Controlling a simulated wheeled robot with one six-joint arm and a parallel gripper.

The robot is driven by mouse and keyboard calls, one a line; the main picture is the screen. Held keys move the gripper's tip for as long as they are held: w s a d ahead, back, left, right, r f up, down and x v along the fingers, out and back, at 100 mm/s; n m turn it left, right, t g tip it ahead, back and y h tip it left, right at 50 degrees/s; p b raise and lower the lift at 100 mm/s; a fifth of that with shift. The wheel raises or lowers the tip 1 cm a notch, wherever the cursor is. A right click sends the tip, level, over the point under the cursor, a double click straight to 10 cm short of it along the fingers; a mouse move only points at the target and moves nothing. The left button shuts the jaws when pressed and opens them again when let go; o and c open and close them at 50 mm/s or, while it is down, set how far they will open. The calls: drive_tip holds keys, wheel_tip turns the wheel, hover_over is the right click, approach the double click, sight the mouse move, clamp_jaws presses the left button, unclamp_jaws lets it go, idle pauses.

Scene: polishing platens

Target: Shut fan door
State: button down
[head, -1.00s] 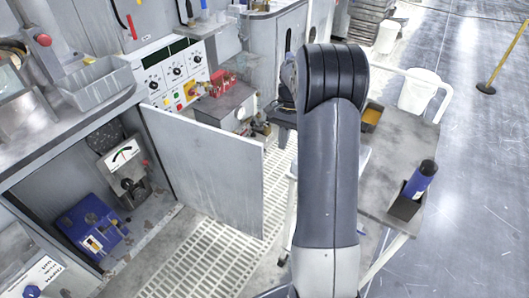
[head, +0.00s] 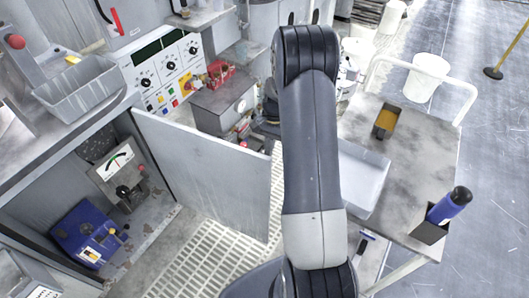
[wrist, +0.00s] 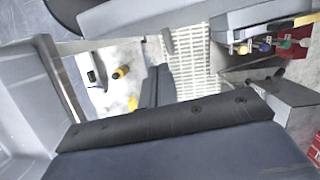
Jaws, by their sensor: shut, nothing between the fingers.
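The door (head: 205,170) is a plain grey panel in the head view. It stands open, swung out from the left cabinet's opening, with its free edge toward my arm. Inside the opening are a gauge box (head: 118,165) and a blue unit (head: 88,232). My gripper is hidden behind my arm in the head view. In the wrist view its narrow dark fingers (wrist: 156,86) show past a dark housing, close together and empty. I see no contact between my gripper and the door. I cannot make out the door in the wrist view.
A grey trolley (head: 405,175) with a pale tray (head: 362,180) and a blue bottle (head: 450,206) stands right of my arm. A control panel (head: 165,75) and a grey box (head: 225,103) are behind the door. Floor grating (head: 205,255) lies below it.

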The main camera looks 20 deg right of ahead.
sight(264, 155)
drive_tip(key=shift+s+a+r+p, duration=0.25)
drive_tip(key=shift+s+a+p, duration=0.05)
drive_tip(key=shift+s+a, duration=0.95)
drive_tip(key=shift+a, duration=0.15)
